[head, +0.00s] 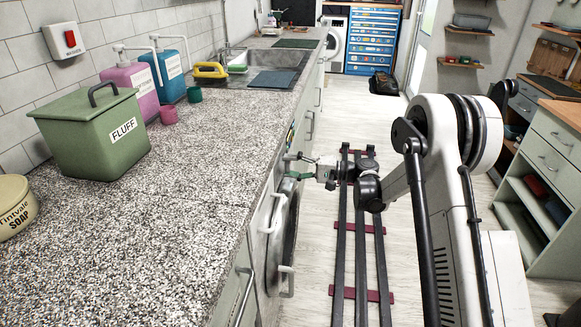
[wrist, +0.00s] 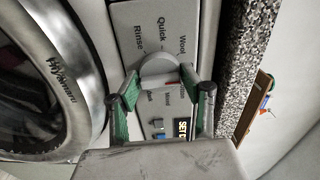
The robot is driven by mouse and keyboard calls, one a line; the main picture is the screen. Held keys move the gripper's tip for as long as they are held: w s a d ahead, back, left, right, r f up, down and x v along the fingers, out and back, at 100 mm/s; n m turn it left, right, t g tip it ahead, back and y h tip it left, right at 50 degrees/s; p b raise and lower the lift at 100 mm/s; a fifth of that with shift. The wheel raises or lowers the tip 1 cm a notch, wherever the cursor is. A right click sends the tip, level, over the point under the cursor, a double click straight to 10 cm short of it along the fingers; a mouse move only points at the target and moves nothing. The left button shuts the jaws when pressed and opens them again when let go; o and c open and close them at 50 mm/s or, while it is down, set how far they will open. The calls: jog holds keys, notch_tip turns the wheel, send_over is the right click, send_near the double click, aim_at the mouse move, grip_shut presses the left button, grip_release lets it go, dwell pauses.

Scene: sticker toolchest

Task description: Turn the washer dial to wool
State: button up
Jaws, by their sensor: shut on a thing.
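The washer dial (wrist: 158,66) is a pale round knob on the grey control panel (wrist: 125,18) in the wrist view. The words Wool, Quick and Rinse are printed above it, with Wool at the upper right. A small red mark shows at the dial's lower edge, and other labels below are partly hidden by my gripper. My gripper (wrist: 159,78) has its green-padded fingers shut on the dial, one on each side. In the head view my gripper (head: 290,167) reaches the washer's front (head: 274,218) under the counter; the dial is hidden there.
The washer's round door (wrist: 85,100) lies left of the panel in the wrist view. The granite counter edge (wrist: 252,60) runs close on the right. In the head view the counter (head: 150,220) holds a green FLUFF bin (head: 95,135) and two pump bottles (head: 135,85).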

jog(key=shift+n+b, duration=0.75)
jog(key=shift+n, duration=2.65)
jog(key=o, duration=1.1)
jog(key=shift+c, duration=0.2)
jog(key=shift+d, duration=0.1)
jog(key=s+d, duration=0.1)
jog(key=d, duration=1)
jog(key=shift+s+d, duration=0.35)
jog(key=shift+d, duration=0.05)
